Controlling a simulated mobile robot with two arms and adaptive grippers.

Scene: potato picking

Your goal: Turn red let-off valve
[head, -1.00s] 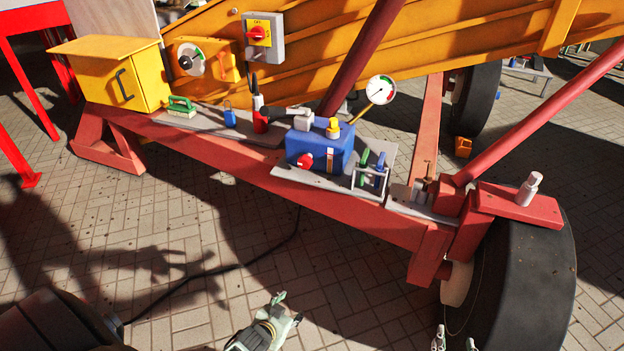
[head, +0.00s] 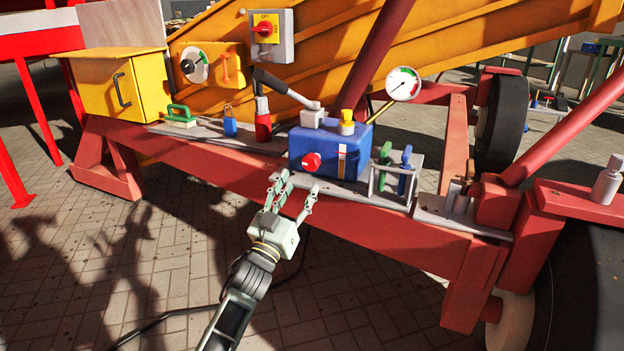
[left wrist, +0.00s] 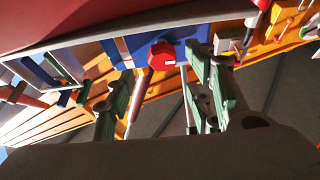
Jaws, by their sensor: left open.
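The red let-off valve (head: 312,162) is a small red knob on the front of the blue pump box (head: 331,147), on a grey plate on the red frame. My left gripper (head: 294,187) is open and empty, just below and left of the valve, with its fingers pointing up toward it. In the left wrist view the valve (left wrist: 162,54) shows between and beyond the spread fingers (left wrist: 160,90); a gap seems to remain. A pump lever (head: 287,90) rises left from the box. My right gripper is out of view.
A pressure gauge (head: 403,84) stands behind the box. Green and blue-handled tools stand in a rack (head: 392,178) to its right. A red bottle (head: 263,120), a blue padlock (head: 230,122) and a yellow cabinet (head: 124,84) are to the left. Paving in front is free.

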